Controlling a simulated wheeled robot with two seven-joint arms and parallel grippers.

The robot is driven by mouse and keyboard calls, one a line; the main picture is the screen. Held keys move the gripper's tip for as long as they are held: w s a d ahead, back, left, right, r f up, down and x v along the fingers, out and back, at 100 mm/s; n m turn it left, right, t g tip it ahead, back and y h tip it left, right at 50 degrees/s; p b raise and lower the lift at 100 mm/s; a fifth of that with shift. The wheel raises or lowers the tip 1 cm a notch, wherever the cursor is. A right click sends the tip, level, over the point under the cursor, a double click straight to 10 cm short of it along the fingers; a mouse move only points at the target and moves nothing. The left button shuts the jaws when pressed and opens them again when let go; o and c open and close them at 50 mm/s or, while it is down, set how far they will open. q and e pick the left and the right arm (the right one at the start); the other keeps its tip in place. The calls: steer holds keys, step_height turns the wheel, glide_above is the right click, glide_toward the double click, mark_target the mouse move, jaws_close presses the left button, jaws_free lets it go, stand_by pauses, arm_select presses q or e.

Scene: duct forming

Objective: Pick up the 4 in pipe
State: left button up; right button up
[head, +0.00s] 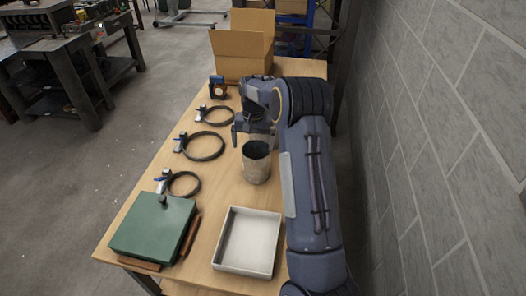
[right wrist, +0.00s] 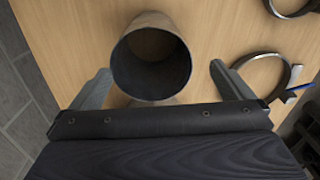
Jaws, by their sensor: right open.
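The pipe (head: 257,172) is a short grey metal cylinder standing upright on the wooden table, its open end up. In the right wrist view the pipe (right wrist: 151,60) shows between the two fingers, with its dark hollow inside visible. My right gripper (head: 254,132) is open and empty, at the far side of the pipe and near its rim in the head view. In the right wrist view a finger lies on each side of the pipe, with a visible gap on both sides. My left gripper is in neither view.
Several ring clamps (head: 205,146) lie left of the pipe. A white tray (head: 247,243) and a green box (head: 152,228) are at the near end. An open cardboard box (head: 238,55) stands at the far end. A block wall (head: 440,130) rises on the right.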

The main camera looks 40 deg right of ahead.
steer(key=shift+w+d+f, duration=0.2)
steer(key=shift+d+f, duration=0.4)
steer(key=shift+d, duration=0.05)
steer(key=shift+f, duration=0.25)
steer(key=f+b, duration=0.1)
steer(key=f, duration=0.4)
steer(key=f+b, duration=0.1)
steer(key=f, duration=0.1)
steer(key=shift+s+f+b, duration=0.25)
steer(key=shift+f+b, duration=0.05)
steer(key=shift+a+r, duration=0.1)
steer(key=shift+r, duration=0.05)
steer(key=shift+c, duration=0.8)
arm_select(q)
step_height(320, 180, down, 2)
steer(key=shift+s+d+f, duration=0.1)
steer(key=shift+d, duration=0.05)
arm_select(e)
steer(key=c, duration=0.7)
